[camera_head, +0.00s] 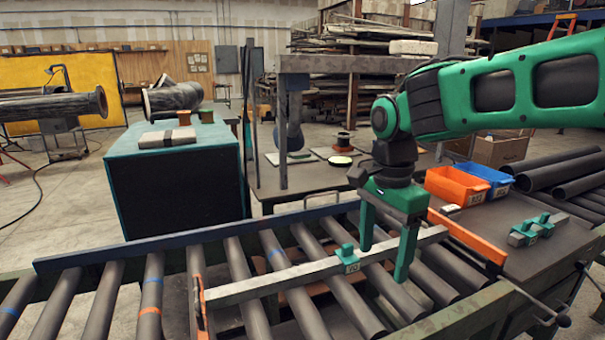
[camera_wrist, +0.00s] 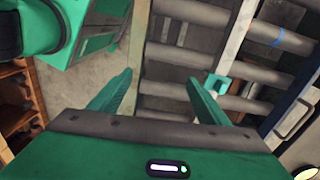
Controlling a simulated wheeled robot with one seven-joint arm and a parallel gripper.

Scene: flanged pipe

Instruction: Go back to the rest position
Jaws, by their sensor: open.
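My gripper (camera_head: 386,243) hangs from the green arm over the roller conveyor in the head view, fingers pointing down. Its two green fingers are spread apart with nothing between them. It also shows in the wrist view (camera_wrist: 160,90), with rollers and a strip of floor beyond the fingers. A pale metal bar (camera_head: 290,279) lies across the rollers (camera_head: 283,257), passing close to the fingers. A small teal block (camera_head: 347,258) sits on this bar, left of the gripper. The block shows in the wrist view (camera_wrist: 219,84) near the right finger. I cannot tell whether a finger touches the bar.
An orange bin (camera_head: 457,187) and a blue bin (camera_head: 487,178) stand on the side table at right, near dark pipes (camera_head: 560,172). An orange bar (camera_head: 468,236) borders the conveyor's right end. A teal-edged cabinet (camera_head: 175,185) stands behind the conveyor at left.

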